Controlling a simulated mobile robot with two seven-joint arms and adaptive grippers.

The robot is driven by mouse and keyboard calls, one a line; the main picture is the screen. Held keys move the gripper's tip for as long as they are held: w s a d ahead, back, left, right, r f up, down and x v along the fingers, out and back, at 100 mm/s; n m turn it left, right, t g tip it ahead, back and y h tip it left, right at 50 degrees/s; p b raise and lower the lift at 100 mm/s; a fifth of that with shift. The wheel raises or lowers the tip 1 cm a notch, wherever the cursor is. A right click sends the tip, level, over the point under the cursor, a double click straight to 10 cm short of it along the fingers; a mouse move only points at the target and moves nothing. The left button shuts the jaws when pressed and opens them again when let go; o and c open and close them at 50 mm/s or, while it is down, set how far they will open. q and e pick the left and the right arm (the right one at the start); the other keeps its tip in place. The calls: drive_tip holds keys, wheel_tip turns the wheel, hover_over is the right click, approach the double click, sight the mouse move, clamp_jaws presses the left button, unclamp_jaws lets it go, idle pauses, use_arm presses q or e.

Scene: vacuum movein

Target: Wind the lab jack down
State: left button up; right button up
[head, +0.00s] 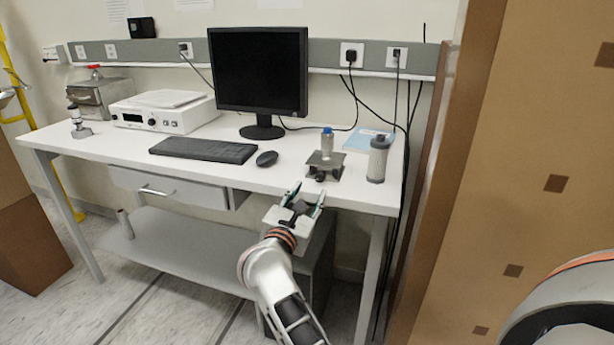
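The lab jack (324,160) stands near the front edge of the white bench, right of the mouse. It has a grey top plate, with dark parts and a base showing below it. A small clear bottle with a blue cap (327,142) stands upright on the plate. My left gripper is not in view.
A grey cylindrical filter (377,160) stands close right of the jack, with a blue booklet (368,140) behind. The mouse (266,159), keyboard (203,150) and monitor (258,75) are to the left. A drawer (170,186) hangs under the bench. A brown panel (530,180) rises at the right.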

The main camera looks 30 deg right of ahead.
sight(319, 178)
drive_tip(key=x, duration=0.6)
drive_tip(key=shift+d+f, duration=0.1)
drive_tip(key=shift+d, duration=0.15)
drive_tip(key=shift+w+d, duration=0.45)
